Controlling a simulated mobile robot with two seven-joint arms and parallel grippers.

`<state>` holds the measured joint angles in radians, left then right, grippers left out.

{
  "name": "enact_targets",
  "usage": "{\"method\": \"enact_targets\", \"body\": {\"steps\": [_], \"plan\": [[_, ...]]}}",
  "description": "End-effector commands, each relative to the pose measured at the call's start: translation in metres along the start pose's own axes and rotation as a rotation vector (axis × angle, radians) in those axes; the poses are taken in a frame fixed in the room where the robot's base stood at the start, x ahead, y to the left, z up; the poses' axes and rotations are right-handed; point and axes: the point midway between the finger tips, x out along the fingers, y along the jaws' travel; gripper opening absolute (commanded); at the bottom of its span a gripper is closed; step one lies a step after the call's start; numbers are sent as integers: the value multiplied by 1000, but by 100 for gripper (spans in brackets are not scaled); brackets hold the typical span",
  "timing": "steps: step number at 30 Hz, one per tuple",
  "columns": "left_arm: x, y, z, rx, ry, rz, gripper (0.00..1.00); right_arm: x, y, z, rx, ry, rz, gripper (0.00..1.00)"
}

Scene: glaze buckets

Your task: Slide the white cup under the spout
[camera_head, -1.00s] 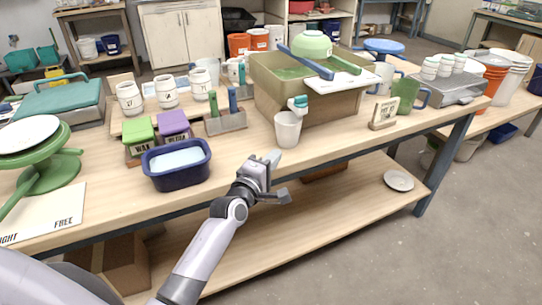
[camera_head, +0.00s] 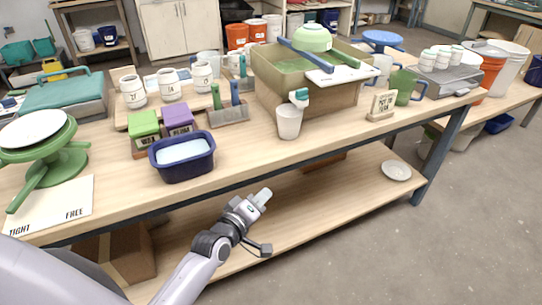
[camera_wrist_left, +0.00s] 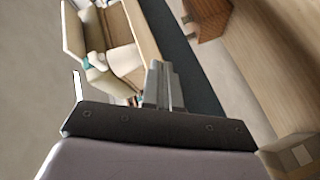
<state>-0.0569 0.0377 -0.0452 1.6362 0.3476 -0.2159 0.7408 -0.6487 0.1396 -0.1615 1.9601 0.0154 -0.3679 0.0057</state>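The white cup (camera_head: 289,121) stands upright near the front edge of the worktable, at the front corner of the olive bucket (camera_head: 272,98). The spout (camera_head: 299,97), white with a teal cap, comes off that bucket and shows just above the cup's rim; I cannot tell whether it is centred over it. My left gripper (camera_head: 262,197) is in front of and below the table edge, apart from the cup, empty. Its fingers (camera_wrist_left: 163,88) look closed together in the left wrist view, where the cup (camera_wrist_left: 124,60) shows at the upper left. My right gripper is not in view.
A navy tub (camera_head: 182,162) stands to the left of the cup near the table edge. A small wooden sign (camera_head: 382,105) and a green mug (camera_head: 403,87) are to its right. The tabletop between tub and cup is clear. A lower shelf (camera_head: 300,205) runs under the table.

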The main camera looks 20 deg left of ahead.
Motion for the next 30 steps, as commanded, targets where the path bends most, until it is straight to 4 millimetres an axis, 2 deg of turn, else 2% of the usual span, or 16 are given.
{"method": "enact_targets", "body": {"steps": [1,6,9,13,18,27,29,30], "plan": [[-25,-13,14,128,-44,-44,0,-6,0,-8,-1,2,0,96],[-99,-47,55,553,-197,-133,0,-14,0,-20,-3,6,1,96],[-139,-59,73,757,-287,-155,0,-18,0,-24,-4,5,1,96],[-177,-67,88,949,-379,-160,0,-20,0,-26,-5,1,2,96],[-200,-71,97,1066,-437,-157,0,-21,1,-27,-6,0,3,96],[-202,-72,98,1082,-444,-156,0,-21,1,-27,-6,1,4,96],[-202,-72,98,1081,-443,-156,20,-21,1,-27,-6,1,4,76],[-202,-72,98,1080,-443,-156,33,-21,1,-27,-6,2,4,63]]}}
